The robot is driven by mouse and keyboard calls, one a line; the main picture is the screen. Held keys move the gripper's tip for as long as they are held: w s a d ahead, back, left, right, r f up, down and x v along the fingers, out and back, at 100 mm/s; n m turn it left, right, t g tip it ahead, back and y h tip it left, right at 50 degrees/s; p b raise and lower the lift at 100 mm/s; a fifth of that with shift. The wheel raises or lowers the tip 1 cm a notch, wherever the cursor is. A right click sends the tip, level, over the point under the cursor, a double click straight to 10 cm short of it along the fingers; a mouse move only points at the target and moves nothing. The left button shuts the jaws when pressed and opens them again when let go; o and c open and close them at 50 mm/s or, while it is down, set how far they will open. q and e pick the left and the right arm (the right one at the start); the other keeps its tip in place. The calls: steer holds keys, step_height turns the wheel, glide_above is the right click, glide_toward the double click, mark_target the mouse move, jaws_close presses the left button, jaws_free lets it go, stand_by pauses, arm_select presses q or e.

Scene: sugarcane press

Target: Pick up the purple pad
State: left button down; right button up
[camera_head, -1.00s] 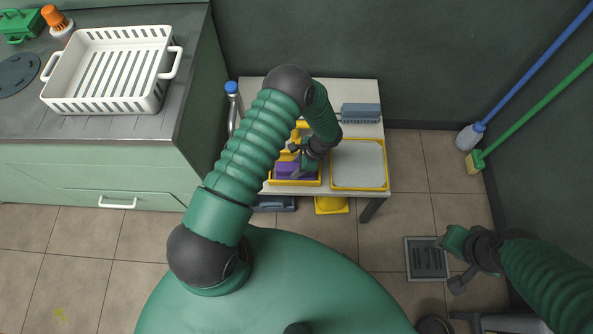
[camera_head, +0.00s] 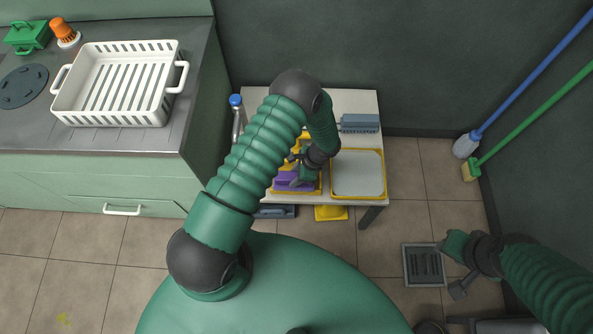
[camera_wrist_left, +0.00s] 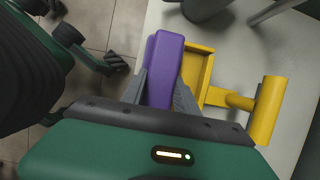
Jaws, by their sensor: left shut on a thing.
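The purple pad (camera_head: 292,182) is at the front of the small white table, beside a yellow holder. In the left wrist view the purple pad (camera_wrist_left: 163,70) lies between the two grey fingers of my left gripper (camera_wrist_left: 163,88), which is shut on it. The yellow holder (camera_wrist_left: 196,72) with its handle lies just right of the pad. In the head view my left gripper (camera_head: 298,172) is partly hidden by its own arm. My right gripper (camera_head: 455,267) hangs at the lower right, above the floor near a drain; its fingers look apart, with nothing between them.
A counter with a white basket (camera_head: 115,85) stands at the left. A blue and a green broom lean on the right wall.

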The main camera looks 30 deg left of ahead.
arm_select(q)
steer(key=s+d+r+p, duration=0.1)
steer(key=s+d+p, duration=0.2)
steer(key=s, duration=1)
steer(key=shift+s+d+r, duration=0.2)
steer(key=shift+s+d, duration=0.05)
steer(key=shift+d, duration=0.6)
